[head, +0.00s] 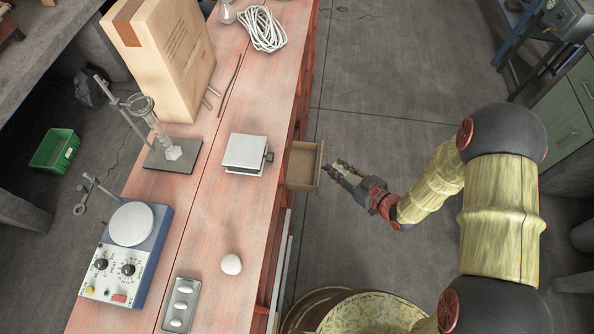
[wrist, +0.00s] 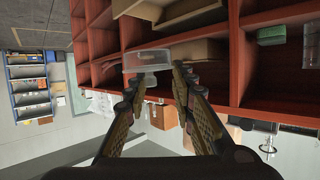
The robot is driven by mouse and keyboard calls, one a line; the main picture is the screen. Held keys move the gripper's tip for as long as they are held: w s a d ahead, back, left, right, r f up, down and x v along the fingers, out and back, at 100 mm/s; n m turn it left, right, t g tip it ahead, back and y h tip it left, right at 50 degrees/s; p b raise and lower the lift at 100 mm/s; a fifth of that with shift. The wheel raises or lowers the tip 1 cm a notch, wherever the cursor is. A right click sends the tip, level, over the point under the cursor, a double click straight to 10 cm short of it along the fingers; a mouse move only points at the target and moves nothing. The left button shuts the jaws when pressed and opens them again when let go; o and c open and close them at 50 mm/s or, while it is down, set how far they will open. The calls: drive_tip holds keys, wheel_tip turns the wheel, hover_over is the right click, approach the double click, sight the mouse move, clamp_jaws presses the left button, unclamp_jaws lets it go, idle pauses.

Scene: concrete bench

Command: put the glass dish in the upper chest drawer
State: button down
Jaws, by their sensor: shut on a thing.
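In the head view my gripper (head: 331,169) is beside the bench's right edge, with its fingertips close to the front of a pulled-out brown drawer (head: 303,166). In the wrist view the clear glass dish (wrist: 147,60) shows at the tips of my gripper (wrist: 155,75), whose fingers stand apart around it. My gripper is shut on the dish. Tan drawer-like boxes (wrist: 195,50) sit in the red shelving beyond the dish. I cannot tell which of them is the pulled-out drawer. The dish is too small to make out in the head view.
The red-topped bench (head: 215,215) carries a cardboard box (head: 165,65), a coil of rope (head: 261,29), a small silver-topped stand (head: 245,152), a blue instrument (head: 125,255) and a white round object (head: 231,264). A round barrel-like object stands below my arm. Open floor lies right of the bench.

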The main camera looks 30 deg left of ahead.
drive_tip(key=s+a+f+n+g+y+b, duration=0.1)
drive_tip(key=s+a+f+n+g, duration=0.2)
drive_tip(key=s+a+g, duration=0.15)
drive_tip(key=b, duration=0.6)
hover_over(301, 174)
drive_tip(key=f, duration=0.9)
drive_tip(key=shift+s+d+f, duration=0.2)
drive_tip(key=shift+s+f, duration=0.05)
drive_tip(key=shift+f, duration=0.05)
drive_tip(key=shift+w+a+f, duration=0.1)
drive_tip(key=shift+a+f, duration=0.05)
drive_tip(key=shift+f, duration=0.05)
wheel_tip(301, 174, down, 4)
drive_tip(key=shift+w+a+r+b, duration=0.15)
drive_tip(key=shift+r+b, duration=0.1)
drive_tip(key=shift+b, duration=0.9)
drive_tip(key=shift+r, duration=0.1)
